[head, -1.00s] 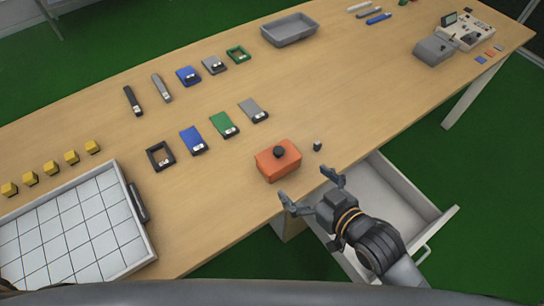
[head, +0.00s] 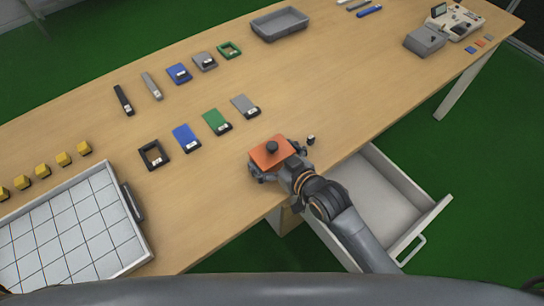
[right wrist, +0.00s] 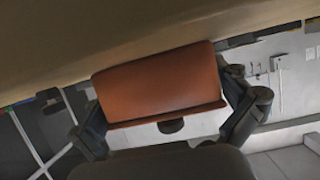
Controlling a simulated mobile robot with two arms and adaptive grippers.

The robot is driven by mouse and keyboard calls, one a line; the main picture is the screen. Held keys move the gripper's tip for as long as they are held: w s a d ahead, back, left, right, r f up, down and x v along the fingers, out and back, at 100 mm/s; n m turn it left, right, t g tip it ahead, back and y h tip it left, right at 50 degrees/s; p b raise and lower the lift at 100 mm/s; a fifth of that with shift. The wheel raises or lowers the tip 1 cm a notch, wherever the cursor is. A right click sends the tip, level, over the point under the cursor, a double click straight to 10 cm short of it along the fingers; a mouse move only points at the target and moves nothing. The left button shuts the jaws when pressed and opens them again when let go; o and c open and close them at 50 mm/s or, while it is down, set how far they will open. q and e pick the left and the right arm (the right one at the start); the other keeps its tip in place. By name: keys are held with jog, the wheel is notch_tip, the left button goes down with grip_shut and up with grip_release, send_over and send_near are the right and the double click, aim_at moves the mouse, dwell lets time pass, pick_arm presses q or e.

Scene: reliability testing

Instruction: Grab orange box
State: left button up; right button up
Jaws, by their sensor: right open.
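The orange box (head: 268,151) with a dark round knob on top sits near the front edge of the table (head: 330,95). My right gripper (head: 277,164) is at the box, with its fingers on either side of it. In the right wrist view the orange box (right wrist: 160,84) lies between the two open fingers (right wrist: 168,110), one at its left and one at its right. Whether the fingers touch the box is hard to tell. My left gripper is not in view.
An open drawer (head: 385,200) hangs below the front edge, under my right arm. A small dark object (head: 311,140) stands just right of the box. Coloured flat pieces (head: 217,122) lie behind it, and a white gridded tray (head: 75,235) is at left.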

jog(key=c, duration=0.8)
jog(key=shift+r, duration=0.1)
jog(key=shift+r, duration=0.8)
jog(key=s+d+r, duration=0.2)
jog(key=s+r, duration=0.1)
jog(key=s, duration=0.1)
jog(key=s+d+r+p, duration=0.1)
jog(key=s+d+r, duration=0.1)
jog(key=s+r, duration=0.2)
jog(key=s+d+r+p, duration=0.1)
jog(key=s+d+r, duration=0.1)
jog(key=s+r, duration=0.2)
jog(key=shift+s+d+r, duration=0.2)
jog(key=shift+s, duration=0.05)
